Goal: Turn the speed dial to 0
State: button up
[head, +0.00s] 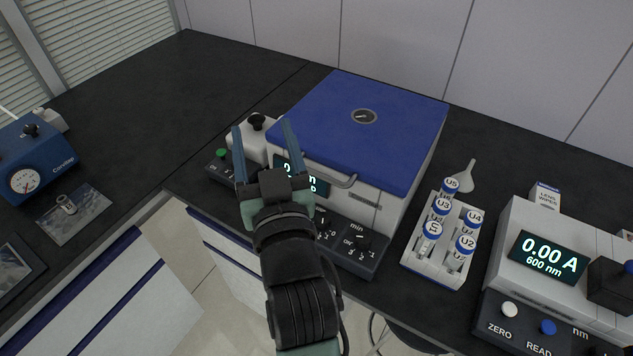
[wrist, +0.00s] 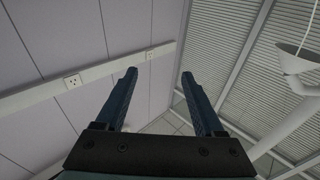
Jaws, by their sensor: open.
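A benchtop device with a blue lid (head: 390,125) and a white body stands in the middle of the dark bench in the head view. Its front has a lit display (head: 320,187), partly covered by my gripper, and a dark control panel (head: 373,262) below. A black dial (head: 362,241) marked "min" shows on the panel. Further markings left of it are partly hidden by my arm, and I cannot make out a speed label or setting. My gripper (head: 262,127) is open and empty, its fingers pointing up in front of the device. The wrist view shows the open fingers (wrist: 160,75) against wall and ceiling.
A white rack (head: 413,252) with several capped tubes stands right of the device, near a funnel (head: 464,176). A spectrophotometer (head: 512,220) stands at far right. A blue unit (head: 40,160) stands far left.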

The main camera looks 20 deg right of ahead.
jog(key=s+d+f+g+p, duration=0.2)
jog(key=f, duration=0.3)
jog(key=s+d+f+g+p, duration=0.1)
jog(key=s+d+f+p, duration=0.1)
jog(key=f, duration=0.3)
jog(key=m+g+h+p, duration=0.1)
jog(key=g+p, duration=0.2)
jog(key=p, duration=0.1)
send_near(325, 224)
jog(key=b+x, duration=0.2)
jog(key=x, duration=0.8)
jog(key=shift+w, duration=0.1)
grip_shut()
